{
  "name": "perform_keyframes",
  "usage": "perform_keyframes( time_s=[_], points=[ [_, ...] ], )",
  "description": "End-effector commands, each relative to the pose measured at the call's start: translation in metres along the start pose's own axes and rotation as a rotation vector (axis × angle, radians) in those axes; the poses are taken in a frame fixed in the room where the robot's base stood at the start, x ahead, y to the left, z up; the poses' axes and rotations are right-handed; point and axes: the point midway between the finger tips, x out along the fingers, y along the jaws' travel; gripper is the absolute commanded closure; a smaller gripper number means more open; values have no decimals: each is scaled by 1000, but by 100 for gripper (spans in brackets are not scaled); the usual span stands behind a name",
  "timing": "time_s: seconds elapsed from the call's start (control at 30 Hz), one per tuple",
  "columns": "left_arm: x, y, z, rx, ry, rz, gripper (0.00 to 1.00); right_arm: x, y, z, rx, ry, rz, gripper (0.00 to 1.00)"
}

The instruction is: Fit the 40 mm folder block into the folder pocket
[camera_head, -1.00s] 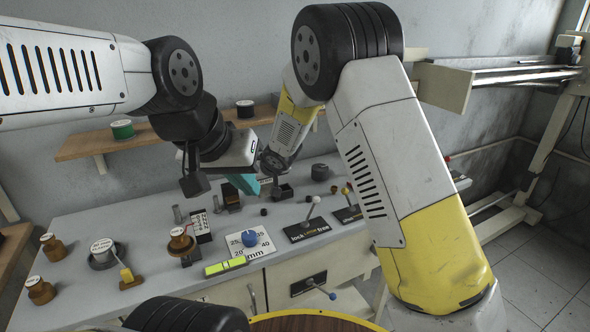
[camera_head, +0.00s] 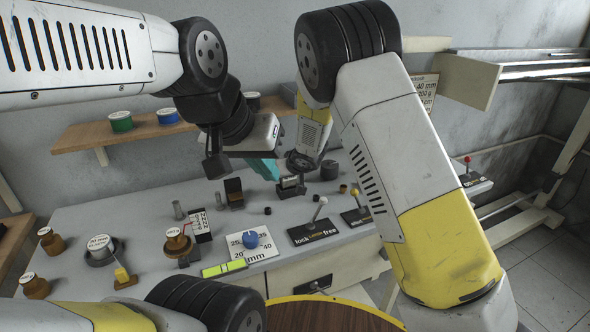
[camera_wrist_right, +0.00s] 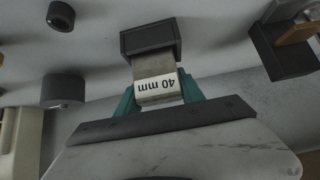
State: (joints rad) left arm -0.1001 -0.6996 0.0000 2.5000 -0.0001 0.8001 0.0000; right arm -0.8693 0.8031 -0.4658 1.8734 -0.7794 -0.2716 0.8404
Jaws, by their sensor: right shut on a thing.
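The folder block (camera_wrist_right: 157,84), a pale metal block with a white "40 mm" label, is between the teal fingers of my right gripper (camera_wrist_right: 160,98) in the right wrist view. The gripper is shut on it. The block's far end meets the dark folder pocket (camera_wrist_right: 150,38); how deep it sits inside cannot be told. In the head view the dark pocket (camera_head: 290,187) stands on the bench below my right wrist, and the right fingers are hidden. My left gripper (camera_head: 264,169), with teal fingers, hangs just left of the pocket; its finger gap does not show.
A dark upright fixture (camera_head: 233,192) stands left of the pocket, and a dark cylinder (camera_head: 330,170) stands to its right. In front are a blue knob (camera_head: 250,239) on a scale plate and a lock/free lever (camera_head: 319,210). Spools sit on the wall shelf (camera_head: 145,137).

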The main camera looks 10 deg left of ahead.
Motion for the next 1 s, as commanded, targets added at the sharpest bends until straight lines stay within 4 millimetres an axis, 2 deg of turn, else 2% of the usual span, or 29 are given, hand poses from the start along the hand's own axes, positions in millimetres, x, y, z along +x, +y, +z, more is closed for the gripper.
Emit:
perform_keyframes(
  time_s=[0.47, 0.5, 0.6, 1.0],
  points=[
    [0, 0, 0, 0, 0, 0, 100, 7, 1, 5, -1, 2, -3, 100],
    [0, 0, 0, 0, 0, 0, 100, 8, 1, 6, -1, 1, -2, 53],
    [0, 0, 0, 0, 0, 0, 100, 7, 1, 5, -1, 2, -3, 33],
    [0, 0, 0, 0, 0, 0, 100, 3, 1, 2, -1, 3, -3, 33]
  ],
)
